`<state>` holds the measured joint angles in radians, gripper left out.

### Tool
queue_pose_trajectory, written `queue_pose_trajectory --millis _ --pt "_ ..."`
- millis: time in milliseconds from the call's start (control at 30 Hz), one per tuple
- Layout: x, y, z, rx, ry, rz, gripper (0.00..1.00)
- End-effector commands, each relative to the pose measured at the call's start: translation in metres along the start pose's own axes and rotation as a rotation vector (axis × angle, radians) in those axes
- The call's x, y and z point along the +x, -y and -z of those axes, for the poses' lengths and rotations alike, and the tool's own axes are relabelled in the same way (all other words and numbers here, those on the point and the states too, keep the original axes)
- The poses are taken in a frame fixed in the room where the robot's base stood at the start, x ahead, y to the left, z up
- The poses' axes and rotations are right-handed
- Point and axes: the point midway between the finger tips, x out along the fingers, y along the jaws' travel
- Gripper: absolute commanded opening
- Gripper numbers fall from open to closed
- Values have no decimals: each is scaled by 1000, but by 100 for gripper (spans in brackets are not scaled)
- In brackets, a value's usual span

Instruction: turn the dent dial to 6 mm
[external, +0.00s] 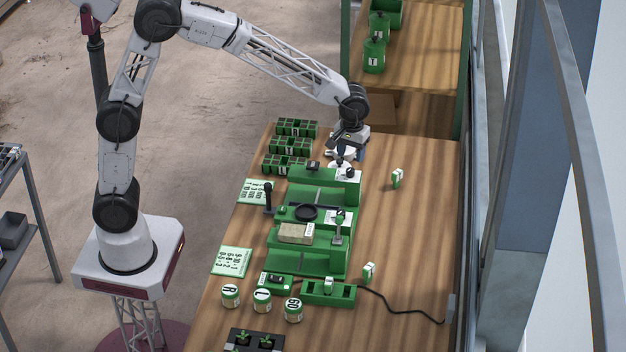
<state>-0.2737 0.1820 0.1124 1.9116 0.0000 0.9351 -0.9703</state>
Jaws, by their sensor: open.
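A green tray seeder (284,237) stands on the wooden table. My gripper (342,160) is open and points down over the machine's far end, close above a white plate with a dark round knob (348,173). I cannot tell whether the fingers touch the knob. A second white plate with a small upright handle (338,222) sits lower on the right side. No scale or 6 mm mark is readable, and I cannot tell for sure which part is the dent dial.
Small white-and-green packets (397,178) stand to the right. Labelled jars (262,300) and a cable (400,309) lie near the front. The table's right side is mostly clear.

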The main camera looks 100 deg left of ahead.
Motion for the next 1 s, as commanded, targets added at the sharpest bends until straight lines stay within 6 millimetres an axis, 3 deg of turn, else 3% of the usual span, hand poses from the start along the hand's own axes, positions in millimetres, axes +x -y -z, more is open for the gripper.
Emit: queue_pose_trajectory --millis 500,967,1000 --pt "56 0 0 0 1 1 54" --pt "64 0 0 0 0 0 54" --pt "64 0 0 0 0 0 48"
